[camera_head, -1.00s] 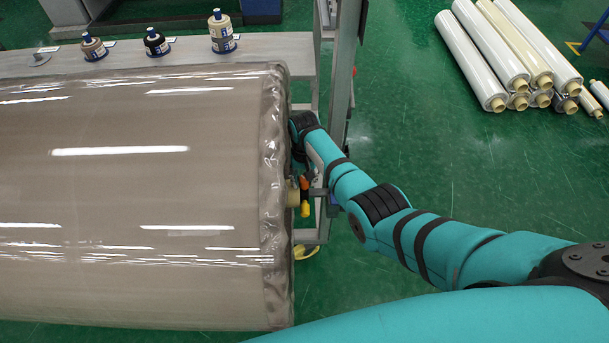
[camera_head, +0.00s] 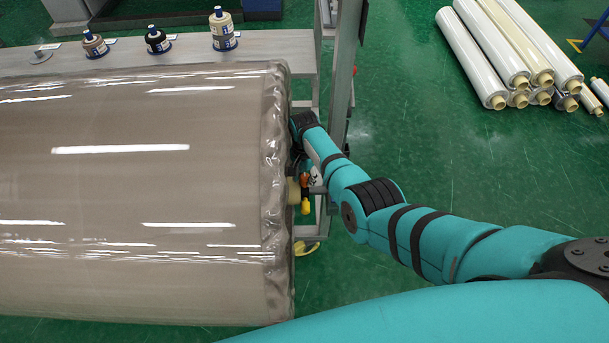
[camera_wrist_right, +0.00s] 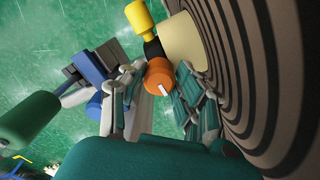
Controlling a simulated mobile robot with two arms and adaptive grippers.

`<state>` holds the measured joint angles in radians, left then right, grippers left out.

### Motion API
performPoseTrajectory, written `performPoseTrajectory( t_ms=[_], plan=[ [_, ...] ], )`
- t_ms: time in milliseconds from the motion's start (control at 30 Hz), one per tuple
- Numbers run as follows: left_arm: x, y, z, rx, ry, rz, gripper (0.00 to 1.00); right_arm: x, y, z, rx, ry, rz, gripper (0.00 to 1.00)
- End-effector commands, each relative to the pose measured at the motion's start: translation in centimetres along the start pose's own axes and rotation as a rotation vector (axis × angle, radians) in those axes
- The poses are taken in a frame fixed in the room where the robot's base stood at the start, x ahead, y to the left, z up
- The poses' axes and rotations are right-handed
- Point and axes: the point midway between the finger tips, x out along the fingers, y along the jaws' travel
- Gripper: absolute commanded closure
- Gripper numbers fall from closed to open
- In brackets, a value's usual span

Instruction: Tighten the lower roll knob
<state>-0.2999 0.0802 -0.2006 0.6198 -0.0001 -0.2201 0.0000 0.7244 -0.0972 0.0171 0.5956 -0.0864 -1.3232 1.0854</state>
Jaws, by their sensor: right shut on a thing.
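The orange knob (camera_wrist_right: 158,77) with a white mark sits between the fingers of my right gripper (camera_wrist_right: 160,84) in the wrist view. The fingers are closed on it from both sides. A yellow handle (camera_wrist_right: 139,17) on a black neck is just beyond the knob. Both also show in the head view, as an orange part (camera_head: 306,180) and a yellow part (camera_head: 305,206) at the roll's right end. The large wrapped roll (camera_head: 130,190) has a pale core (camera_wrist_right: 190,45). My right fingers are mostly hidden in the head view. My left gripper is not seen.
A grey metal frame post (camera_head: 343,80) stands close beside my right forearm. Several bottles, such as a beige one (camera_head: 222,30), stand on a grey bench (camera_head: 280,50). Wrapped white rolls (camera_head: 485,55) are stacked at the back right. Green floor between is clear.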

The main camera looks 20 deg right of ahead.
Motion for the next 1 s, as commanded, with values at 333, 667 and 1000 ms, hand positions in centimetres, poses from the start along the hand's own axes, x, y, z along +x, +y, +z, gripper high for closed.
performPoseTrajectory(
  t_ms=[333, 667, 1000],
  plan=[
    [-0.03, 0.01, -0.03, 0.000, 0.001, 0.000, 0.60, -0.20, -0.15, -0.18, 0.008, 0.004, -0.004, 1.00],
    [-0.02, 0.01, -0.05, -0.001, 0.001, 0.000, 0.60, -0.11, -0.08, -0.12, 0.007, 0.003, -0.002, 0.45],
    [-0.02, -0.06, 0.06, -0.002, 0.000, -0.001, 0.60, -0.73, -0.11, -0.07, 0.006, 0.002, -0.004, 0.45]
  ],
)
